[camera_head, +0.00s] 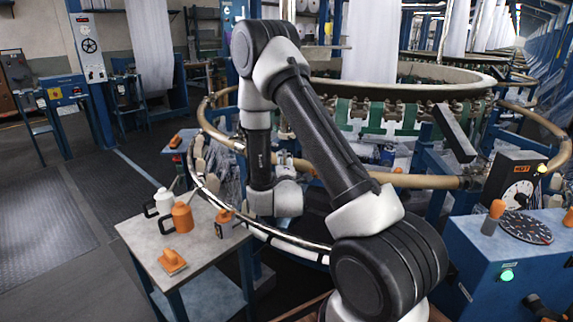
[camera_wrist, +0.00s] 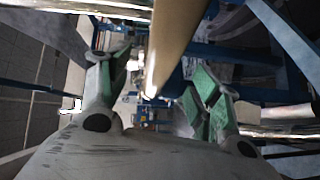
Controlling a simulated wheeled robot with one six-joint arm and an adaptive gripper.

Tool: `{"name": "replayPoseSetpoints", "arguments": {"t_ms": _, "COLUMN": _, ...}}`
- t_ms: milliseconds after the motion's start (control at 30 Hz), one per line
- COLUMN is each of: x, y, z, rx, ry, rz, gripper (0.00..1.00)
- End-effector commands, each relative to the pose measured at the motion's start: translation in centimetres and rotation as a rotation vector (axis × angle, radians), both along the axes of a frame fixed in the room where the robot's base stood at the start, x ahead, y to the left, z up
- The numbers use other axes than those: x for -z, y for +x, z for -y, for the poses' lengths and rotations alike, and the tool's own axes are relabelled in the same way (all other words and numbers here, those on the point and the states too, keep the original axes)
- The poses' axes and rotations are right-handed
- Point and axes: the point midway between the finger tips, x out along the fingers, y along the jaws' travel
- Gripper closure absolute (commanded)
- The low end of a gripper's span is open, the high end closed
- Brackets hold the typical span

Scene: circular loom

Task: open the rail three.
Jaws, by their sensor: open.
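A tan curved rail (camera_head: 420,181) runs around the front of the circular loom. A shiny curved rail (camera_head: 214,196) arcs out from the loom's left towards my arm's base. No number shows on either, so I cannot tell which is rail three. In the wrist view, my gripper (camera_wrist: 160,72) is open, with green pads on both fingers. A tan bar (camera_wrist: 176,38), probably the tan rail, runs lengthwise between the fingers. I cannot tell whether they touch it. In the head view my wrist is low in front of the loom, and the fingertips are hidden.
A small table (camera_head: 143,234) at the left holds a white jug (camera_head: 163,201), an orange jug (camera_head: 182,217) and an orange tool (camera_head: 172,262). A blue control cabinet (camera_head: 480,275) with a dial stands at the right. The floor at far left is clear.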

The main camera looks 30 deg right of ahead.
Motion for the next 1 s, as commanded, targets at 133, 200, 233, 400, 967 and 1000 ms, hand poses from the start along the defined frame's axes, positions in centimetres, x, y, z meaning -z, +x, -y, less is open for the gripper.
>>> {"name": "replayPoseSetpoints", "arguments": {"t_ms": 133, "x": 1.3, "y": -1.0, "z": 0.3, "rx": 0.017, "ry": -0.154, "rz": 0.022, "gripper": 0.37}}
{"name": "replayPoseSetpoints", "arguments": {"t_ms": 200, "x": 1.4, "y": -1.1, "z": 0.4, "rx": 0.021, "ry": -0.186, "rz": 0.03, "gripper": 0.37}}
{"name": "replayPoseSetpoints", "arguments": {"t_ms": 233, "x": 1.4, "y": -1.0, "z": 0.5, "rx": 0.022, "ry": -0.193, "rz": 0.031, "gripper": 0.37}}
{"name": "replayPoseSetpoints", "arguments": {"t_ms": 400, "x": 1.2, "y": 1.0, "z": 1.5, "rx": 0.024, "ry": -0.197, "rz": 0.037, "gripper": 0.37}}
{"name": "replayPoseSetpoints", "arguments": {"t_ms": 967, "x": 1.1, "y": 5.8, "z": 3.7, "rx": 0.021, "ry": -0.195, "rz": 0.034, "gripper": 0.37}}
{"name": "replayPoseSetpoints", "arguments": {"t_ms": 1000, "x": 1.1, "y": 5.8, "z": 3.6, "rx": 0.021, "ry": -0.195, "rz": 0.034, "gripper": 0.37}}
